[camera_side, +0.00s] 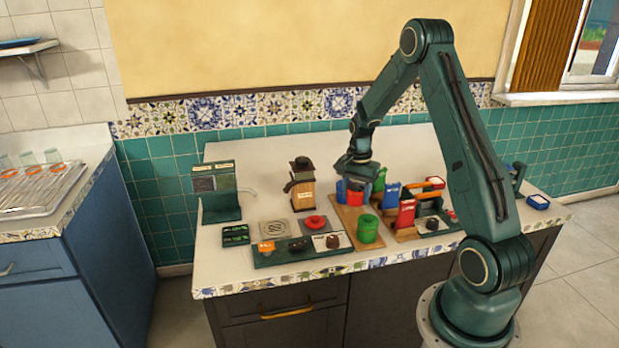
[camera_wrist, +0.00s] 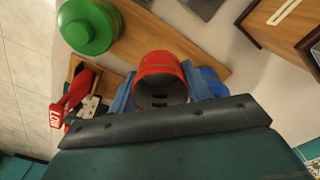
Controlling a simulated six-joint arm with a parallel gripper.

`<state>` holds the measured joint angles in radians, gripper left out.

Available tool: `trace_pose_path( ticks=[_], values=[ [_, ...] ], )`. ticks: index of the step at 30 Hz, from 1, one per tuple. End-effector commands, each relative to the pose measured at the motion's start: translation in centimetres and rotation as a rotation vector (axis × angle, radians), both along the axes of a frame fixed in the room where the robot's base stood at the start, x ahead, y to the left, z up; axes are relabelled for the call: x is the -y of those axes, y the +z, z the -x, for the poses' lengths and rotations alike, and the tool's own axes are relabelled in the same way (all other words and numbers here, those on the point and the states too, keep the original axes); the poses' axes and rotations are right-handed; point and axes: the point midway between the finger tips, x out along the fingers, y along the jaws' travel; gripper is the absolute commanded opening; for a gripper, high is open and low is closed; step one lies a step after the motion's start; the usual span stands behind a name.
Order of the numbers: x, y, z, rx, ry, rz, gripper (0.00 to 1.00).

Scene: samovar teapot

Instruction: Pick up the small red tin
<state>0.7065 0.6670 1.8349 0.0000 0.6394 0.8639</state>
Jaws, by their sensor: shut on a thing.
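The small red tin (camera_wrist: 158,66) sits between the two blue fingers of my gripper (camera_wrist: 160,84) in the wrist view. My gripper is shut on it, and the fingers press on its sides. The tin's near end shows a dark hollow with slots. In the side view the red tin (camera_side: 355,198) hangs or stands just under my gripper (camera_side: 355,184), over the back of a wooden board (camera_side: 345,213). I cannot tell whether it touches the board. My wrist partly hides its top.
A larger green tin (camera_side: 368,229) stands on the front of the board. A wooden caddy (camera_side: 405,234) with red and blue packets is to the right. A blue thing (camera_wrist: 212,80) is close beside the right finger. A wooden grinder-like box (camera_side: 302,193) stands left.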

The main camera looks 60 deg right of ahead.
Motion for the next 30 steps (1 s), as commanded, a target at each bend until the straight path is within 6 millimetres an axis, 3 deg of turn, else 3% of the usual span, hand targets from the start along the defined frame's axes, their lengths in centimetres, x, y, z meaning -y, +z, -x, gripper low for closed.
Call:
trace_pose_path(
  ticks=[9, 15, 21, 30],
  values=[
    [0.1, 7.3, -0.1, 0.005, 0.000, 0.004, 0.26],
    [0.0, 11.1, -0.1, 0.004, 0.000, 0.003, 0.26],
    [0.0, 13.5, 0.0, 0.001, 0.000, 0.001, 0.26],
    [0.0, 14.6, 0.0, 0.000, 0.000, 0.000, 0.26]
  ],
)
